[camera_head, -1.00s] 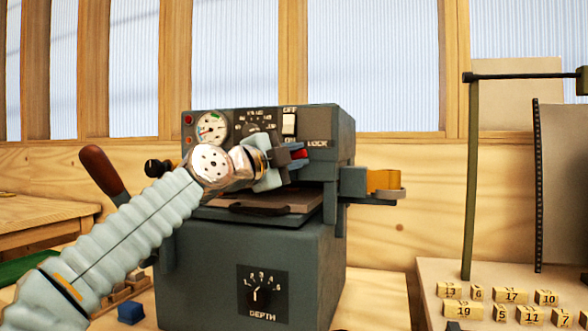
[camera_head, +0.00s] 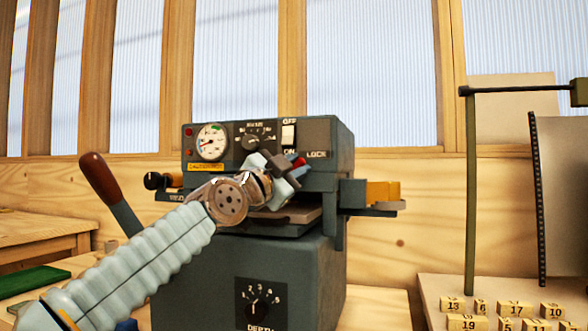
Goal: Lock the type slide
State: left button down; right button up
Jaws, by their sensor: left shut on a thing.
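The grey stamping machine (camera_head: 330,185) has a LOCK label (camera_head: 316,154) on its upper right front. My left gripper (camera_head: 289,172) is just below and left of that label. A slide-like part with an orange block (camera_head: 383,191) sticks out at the machine's right side. I cannot tell how far it is seated. My right gripper does not show.
A gauge (camera_head: 210,141), dial and white switch (camera_head: 288,134) sit on the panel. A brown-handled lever (camera_head: 95,168) rises at the left. A DEPTH dial (camera_head: 257,301) is below. Numbered wooden blocks (camera_head: 516,309) lie at the right near a dark stand (camera_head: 471,190).

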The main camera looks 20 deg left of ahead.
pick_arm(q)
jog(key=c, duration=1)
grip_release()
jog(key=shift+c, duration=0.2)
jog(key=shift+s+f, duration=0.1)
jog(key=shift+s+a+f+b, duration=0.15)
jog(key=shift+s+b, duration=0.15)
jog(key=shift+b, duration=0.05)
jog(key=b+v, duration=0.5)
jog(key=v, duration=0.8)
